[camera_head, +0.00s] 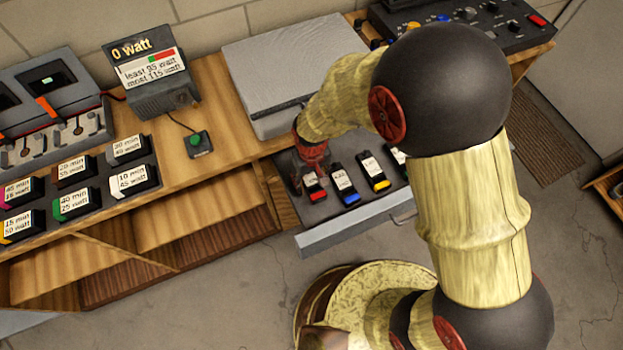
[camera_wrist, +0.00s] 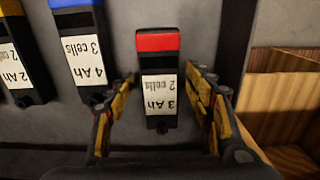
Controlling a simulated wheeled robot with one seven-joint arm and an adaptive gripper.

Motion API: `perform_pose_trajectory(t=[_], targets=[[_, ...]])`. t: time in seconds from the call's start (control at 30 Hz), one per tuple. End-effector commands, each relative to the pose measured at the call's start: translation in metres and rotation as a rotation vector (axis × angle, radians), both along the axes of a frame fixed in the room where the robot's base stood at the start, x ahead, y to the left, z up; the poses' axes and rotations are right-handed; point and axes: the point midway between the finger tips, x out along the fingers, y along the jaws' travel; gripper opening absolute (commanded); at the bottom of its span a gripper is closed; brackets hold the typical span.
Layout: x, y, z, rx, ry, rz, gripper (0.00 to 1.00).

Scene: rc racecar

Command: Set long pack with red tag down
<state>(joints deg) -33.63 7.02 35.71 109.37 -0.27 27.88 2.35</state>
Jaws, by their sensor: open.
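The long pack with the red tag (camera_wrist: 158,88) is a black pack with a white label reading "3 Ah 2 cells". It lies on the grey drawer floor between the fingers of my gripper (camera_wrist: 160,118) in the wrist view. The fingers are spread, with a gap visible on each side of the pack. In the head view the red-tagged pack (camera_head: 313,187) is at the left end of the row in the open drawer (camera_head: 345,232), and my gripper (camera_head: 312,160) is over its far end.
A blue-tagged pack (camera_head: 344,184) and a yellow-tagged pack (camera_head: 373,172) lie to its right in the drawer. A green-tagged pack is partly hidden by my arm. The bench holds a watt display (camera_head: 150,70), a grey case (camera_head: 290,65) and several labelled blocks.

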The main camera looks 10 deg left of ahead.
Motion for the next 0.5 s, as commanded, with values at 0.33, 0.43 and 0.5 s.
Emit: perform_pose_trajectory(t=[0.33,0.43,0.5], targets=[[0.001,0.001,0.034,0.002,-0.003,0.0,0.53],[0.001,0.001,0.055,0.002,-0.003,0.0,0.53],[0.001,0.001,0.07,0.002,-0.003,0.0,0.53]])
